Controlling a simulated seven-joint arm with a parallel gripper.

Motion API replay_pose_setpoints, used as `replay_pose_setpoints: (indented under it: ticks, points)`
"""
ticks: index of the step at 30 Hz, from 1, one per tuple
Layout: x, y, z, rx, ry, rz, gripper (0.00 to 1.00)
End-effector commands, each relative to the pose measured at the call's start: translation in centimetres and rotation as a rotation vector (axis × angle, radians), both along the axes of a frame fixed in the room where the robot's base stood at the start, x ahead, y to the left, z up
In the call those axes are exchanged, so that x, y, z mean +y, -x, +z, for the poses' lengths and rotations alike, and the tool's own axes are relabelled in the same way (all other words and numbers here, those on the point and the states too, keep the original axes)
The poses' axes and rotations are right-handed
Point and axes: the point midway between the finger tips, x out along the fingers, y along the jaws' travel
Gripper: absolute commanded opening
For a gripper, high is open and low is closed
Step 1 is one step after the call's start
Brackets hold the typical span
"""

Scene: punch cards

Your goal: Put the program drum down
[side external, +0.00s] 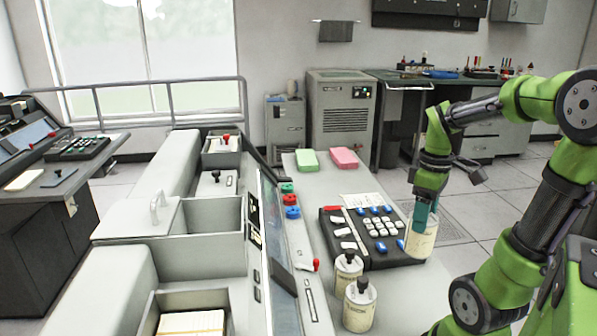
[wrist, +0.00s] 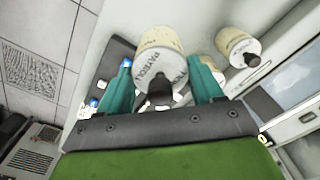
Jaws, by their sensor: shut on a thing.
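My gripper (side external: 424,218) has its teal fingers shut on a cream program drum (side external: 421,241), beside the right end of the black keypad unit. In the wrist view the fingers (wrist: 160,85) sit on either side of this drum (wrist: 158,42), which has a dark knob and dark lettering facing the camera. I cannot tell whether its base touches the counter. Two more cream drums with dark knobs, a rear one (side external: 347,275) and a front one (side external: 359,308), stand upright on the counter to the left. One such drum (wrist: 236,44) shows in the wrist view.
The keypad unit (side external: 343,248) with white and blue keys lies behind the drums on the grey counter (side external: 400,296). A green block (side external: 307,160) and a pink block (side external: 344,158) lie farther back. A console with card trays (side external: 199,240) stands left. Bare counter lies in front of the held drum.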

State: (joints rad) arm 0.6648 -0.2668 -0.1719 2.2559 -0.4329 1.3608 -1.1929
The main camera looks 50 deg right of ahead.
Motion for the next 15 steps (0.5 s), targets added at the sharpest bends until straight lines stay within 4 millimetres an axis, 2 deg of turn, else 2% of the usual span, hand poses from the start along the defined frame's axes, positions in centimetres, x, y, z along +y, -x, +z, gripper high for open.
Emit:
replay_pose_setpoints:
  ticks: [1, 3, 12, 15]
  points:
    - [0.1, 0.1, -1.2, 0.003, -0.004, -0.002, 0.02]
    - [0.0, 0.0, -2.3, 0.001, -0.001, 0.000, 0.02]
    - [0.0, 0.0, -6.7, 0.001, 0.000, 0.001, 0.02]
    - [0.0, 0.0, -7.6, 0.001, 0.000, 0.001, 0.02]
